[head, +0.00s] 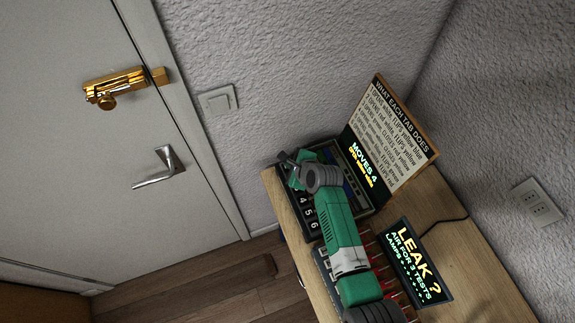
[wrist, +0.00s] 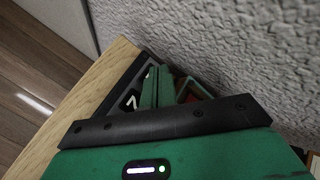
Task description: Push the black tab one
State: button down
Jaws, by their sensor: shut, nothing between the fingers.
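My gripper (head: 284,158) is shut and empty, over the left end of a dark box on the desk. In the wrist view its green fingers (wrist: 160,72) lie close together beside a white-numbered dark plate (wrist: 131,100). The box holds numbered plates (head: 307,212) and a lit screen (head: 362,164) reading "MOVES 4" above a smaller yellow line. My arm covers much of the box. I cannot make out the black tab, nor tell whether the fingers touch anything. A board (head: 390,135) headed "WHAT EACH TAB DOES" stands behind.
A "LEAK ?" sign (head: 414,265) stands on the wooden desk (head: 475,270), near a unit with red parts (head: 388,248) partly under my arm. Textured walls close in behind. A door with a brass lock (head: 115,88) and a light switch (head: 217,100) are left.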

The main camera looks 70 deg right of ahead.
jog(key=shift+f, duration=0.2)
dwell(0.4)
jog(key=shift+r+p, duration=0.8)
jog(key=shift+p, duration=0.05)
notch_tip(320, 180, up, 5)
jog(key=p, duration=0.5)
notch_tip(320, 180, up, 8)
jog(key=p, duration=0.8)
